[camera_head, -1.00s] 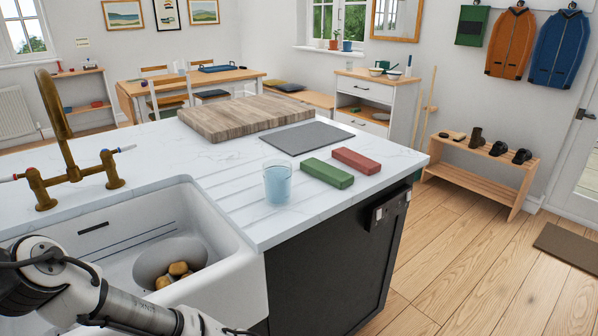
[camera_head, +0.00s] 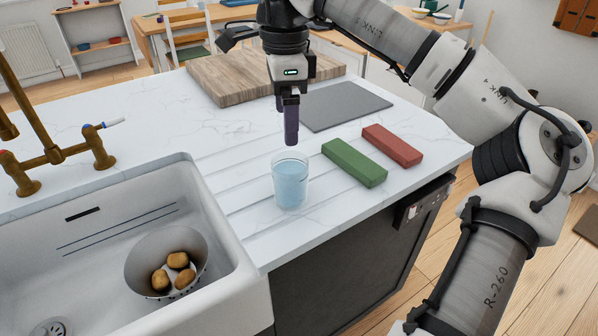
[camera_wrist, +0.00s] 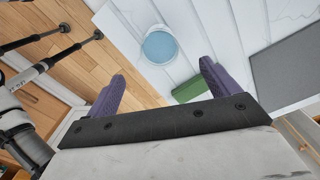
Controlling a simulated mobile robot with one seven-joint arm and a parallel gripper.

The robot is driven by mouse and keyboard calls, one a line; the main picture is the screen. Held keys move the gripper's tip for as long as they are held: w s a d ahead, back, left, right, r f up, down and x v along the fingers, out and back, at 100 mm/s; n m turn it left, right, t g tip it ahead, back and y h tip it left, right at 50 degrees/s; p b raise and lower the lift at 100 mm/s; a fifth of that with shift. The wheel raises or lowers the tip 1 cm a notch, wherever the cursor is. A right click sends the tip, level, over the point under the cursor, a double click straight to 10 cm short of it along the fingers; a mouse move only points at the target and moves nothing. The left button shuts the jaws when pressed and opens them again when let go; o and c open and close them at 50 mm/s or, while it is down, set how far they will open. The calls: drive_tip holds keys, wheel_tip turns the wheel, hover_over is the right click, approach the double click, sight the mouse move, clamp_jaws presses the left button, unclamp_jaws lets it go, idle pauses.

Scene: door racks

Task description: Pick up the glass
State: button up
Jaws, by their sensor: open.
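The glass (camera_head: 290,182) is a clear tumbler of pale blue liquid, upright on the white counter beside the sink. My gripper (camera_head: 290,140) points down above and just behind it in the head view, apart from it. In the wrist view the two purple fingers of my gripper (camera_wrist: 162,82) are spread with nothing between them. The glass also shows in the wrist view (camera_wrist: 159,46), beyond the fingertips and roughly between their lines.
A green block (camera_head: 354,162) and a red block (camera_head: 392,146) lie right of the glass. A grey mat (camera_head: 345,105) and a wooden board (camera_head: 215,80) lie behind. The sink (camera_head: 215,245), left, holds a bowl (camera_head: 140,260) of potatoes. The counter's front edge is close.

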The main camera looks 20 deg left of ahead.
sight(290, 175)
drive_tip(key=shift+d+f+p, duration=0.2)
drive_tip(key=shift+f+p, duration=1.1)
drive_tip(key=shift+f, duration=5.5)
drive_tip(key=c, duration=1.5)
drive_tip(key=shift+r, duration=0.15)
